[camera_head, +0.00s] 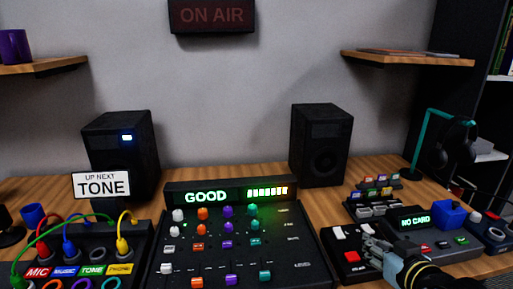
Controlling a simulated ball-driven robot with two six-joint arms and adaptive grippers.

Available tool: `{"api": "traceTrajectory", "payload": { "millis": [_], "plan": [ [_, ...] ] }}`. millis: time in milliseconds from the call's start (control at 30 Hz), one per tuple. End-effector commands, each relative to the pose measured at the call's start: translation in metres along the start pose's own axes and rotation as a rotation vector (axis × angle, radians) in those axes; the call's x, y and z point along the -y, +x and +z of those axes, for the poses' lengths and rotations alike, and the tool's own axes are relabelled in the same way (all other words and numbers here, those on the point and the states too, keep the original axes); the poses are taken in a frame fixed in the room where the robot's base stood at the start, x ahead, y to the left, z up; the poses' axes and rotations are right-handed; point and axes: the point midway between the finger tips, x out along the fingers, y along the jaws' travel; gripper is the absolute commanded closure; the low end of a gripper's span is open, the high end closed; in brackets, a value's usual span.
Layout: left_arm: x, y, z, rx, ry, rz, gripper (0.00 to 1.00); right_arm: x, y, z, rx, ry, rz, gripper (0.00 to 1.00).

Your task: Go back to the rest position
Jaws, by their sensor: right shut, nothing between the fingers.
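My right gripper (371,246) is at the lower right of the head view, its arm coming in from the bottom edge. It is shut and empty. It is over or beside the right side of a dark box with a red button and a white button (338,232); whether it touches the box I cannot tell. My left gripper is out of view.
A mixer (318,240) reading "GOOD" stands in the middle. A cable panel (90,238) with coloured plugs is at left. A "NO CARD" reader (415,218), a blue block (449,214) and a headphone stand (416,150) are at right. Two speakers (320,145) stand behind.

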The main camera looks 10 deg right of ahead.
Motion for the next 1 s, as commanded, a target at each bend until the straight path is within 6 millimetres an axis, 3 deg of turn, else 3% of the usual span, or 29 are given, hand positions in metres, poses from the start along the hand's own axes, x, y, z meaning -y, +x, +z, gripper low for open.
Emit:
{"api": "traceTrajectory", "payload": {
  "millis": [133,300,700,900,1000],
  "plan": [
    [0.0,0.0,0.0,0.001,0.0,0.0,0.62,0.019,-0.036,0.015,0.161,-0.028,-0.018,1.0],
    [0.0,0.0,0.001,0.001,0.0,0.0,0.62,0.036,-0.103,0.034,0.414,-0.071,-0.02,1.0],
    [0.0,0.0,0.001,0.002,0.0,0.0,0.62,0.043,-0.221,0.045,0.748,-0.109,0.013,1.0],
    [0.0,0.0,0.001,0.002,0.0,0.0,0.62,0.042,-0.268,0.044,0.866,-0.114,0.032,1.0],
    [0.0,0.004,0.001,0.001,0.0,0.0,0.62,0.04,-0.249,0.068,0.876,-0.112,0.033,1.0]
  ]
}}
